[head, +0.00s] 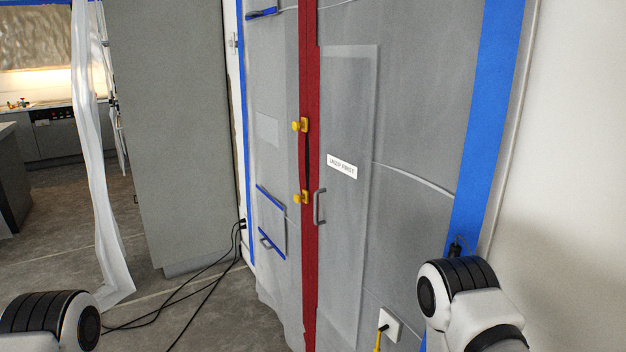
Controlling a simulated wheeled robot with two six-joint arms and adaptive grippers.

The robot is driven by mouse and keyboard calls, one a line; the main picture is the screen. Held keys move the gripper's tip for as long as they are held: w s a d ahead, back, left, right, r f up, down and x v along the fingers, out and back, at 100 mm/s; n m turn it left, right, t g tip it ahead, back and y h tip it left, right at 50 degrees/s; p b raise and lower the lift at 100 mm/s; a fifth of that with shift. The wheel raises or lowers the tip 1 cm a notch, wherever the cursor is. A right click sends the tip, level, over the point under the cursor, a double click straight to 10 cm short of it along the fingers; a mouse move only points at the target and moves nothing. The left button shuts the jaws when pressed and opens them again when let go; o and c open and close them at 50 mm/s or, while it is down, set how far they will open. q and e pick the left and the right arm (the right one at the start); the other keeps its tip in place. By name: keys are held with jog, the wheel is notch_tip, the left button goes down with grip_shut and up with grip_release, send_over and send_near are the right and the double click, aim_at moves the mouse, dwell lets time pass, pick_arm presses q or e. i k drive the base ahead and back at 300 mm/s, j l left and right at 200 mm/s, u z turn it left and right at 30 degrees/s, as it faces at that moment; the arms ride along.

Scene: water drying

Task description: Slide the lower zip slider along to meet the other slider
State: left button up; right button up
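A red zip strip (310,260) runs vertically down a grey plastic sheet (405,115). The upper yellow slider (301,125) and the lower yellow slider (301,197) sit on it, apart from each other. A dark narrow gap (307,160) shows between the two sliders. Each slider has a round yellow knob on its left side. Parts of my two arms show at the lower left and lower right, both away from the zip. Neither gripper's fingers are in the picture.
A grey handle (319,207) is right of the zip, below a white label (342,167). Black cables (200,285) lie on the floor at left. A white outlet (389,326) with a yellow plug is low on the right. A grey cabinet (172,130) stands at left.

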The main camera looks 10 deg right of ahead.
aim_at(304, 197)
jog(key=i+j, duration=0.15)
jog(key=j, duration=0.2)
jog(key=i+j, duration=0.15)
jog(key=j, duration=0.2)
jog(key=i+j, duration=0.15)
jog(key=j, duration=0.2)
jog(key=i+j, duration=0.1)
jog(key=j, duration=0.25)
jog(key=i+j, duration=0.15)
jog(key=j, duration=0.2)
